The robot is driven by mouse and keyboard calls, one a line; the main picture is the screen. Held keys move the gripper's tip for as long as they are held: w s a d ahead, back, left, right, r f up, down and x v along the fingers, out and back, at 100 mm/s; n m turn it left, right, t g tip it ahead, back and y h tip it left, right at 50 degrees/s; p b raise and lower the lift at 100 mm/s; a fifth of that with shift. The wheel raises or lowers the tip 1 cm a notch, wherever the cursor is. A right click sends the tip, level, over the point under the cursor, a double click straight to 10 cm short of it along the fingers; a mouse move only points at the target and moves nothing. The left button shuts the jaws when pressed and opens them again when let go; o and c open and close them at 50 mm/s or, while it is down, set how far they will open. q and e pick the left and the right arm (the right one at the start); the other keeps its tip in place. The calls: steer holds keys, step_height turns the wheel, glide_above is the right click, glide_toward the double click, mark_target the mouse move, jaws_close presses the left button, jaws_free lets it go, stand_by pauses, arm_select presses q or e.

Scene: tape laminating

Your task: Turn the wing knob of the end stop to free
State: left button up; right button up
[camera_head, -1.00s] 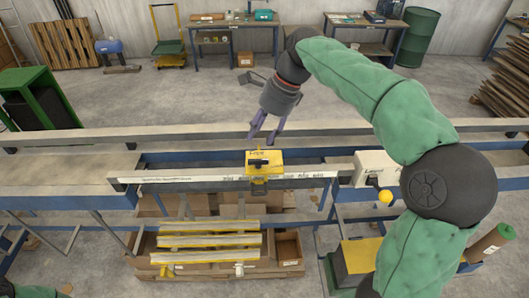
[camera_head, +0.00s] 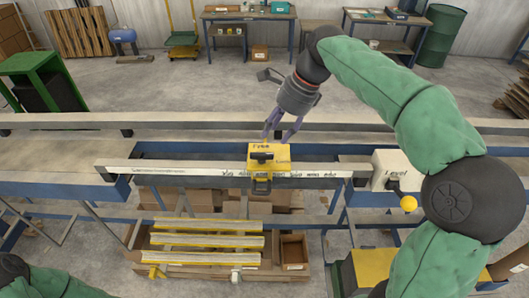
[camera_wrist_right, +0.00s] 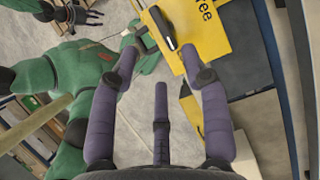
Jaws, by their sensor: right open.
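The end stop is a yellow block (camera_head: 282,166) on the long pale rail, with the word "Free" at its back edge. Its black wing knob (camera_head: 262,157) sits on top, with its bar lying roughly along the rail. In the right wrist view the knob (camera_wrist_right: 158,28) shows beyond the fingertips, by the lettering "ee". My right gripper (camera_head: 277,137) is open and empty, just behind the block, its fingers apart from the knob. Its spread fingers also show in the right wrist view (camera_wrist_right: 160,58). My left gripper (camera_wrist_right: 85,14) is small at that view's upper left; its opening is unclear.
The marked rail (camera_head: 190,167) spans the bench frame. A white box labelled "Level" (camera_head: 398,167) with a yellow ball knob (camera_head: 408,203) stands right of the end stop. Yellow-edged strips (camera_head: 205,241) lie on a pallet below. The rail left of the block is clear.

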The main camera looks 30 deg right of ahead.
mark_target(262, 155)
steer(key=x, duration=0.9)
steer(key=shift+d+f+b, duration=0.1)
steer(key=shift+b, duration=0.25)
jaws_close()
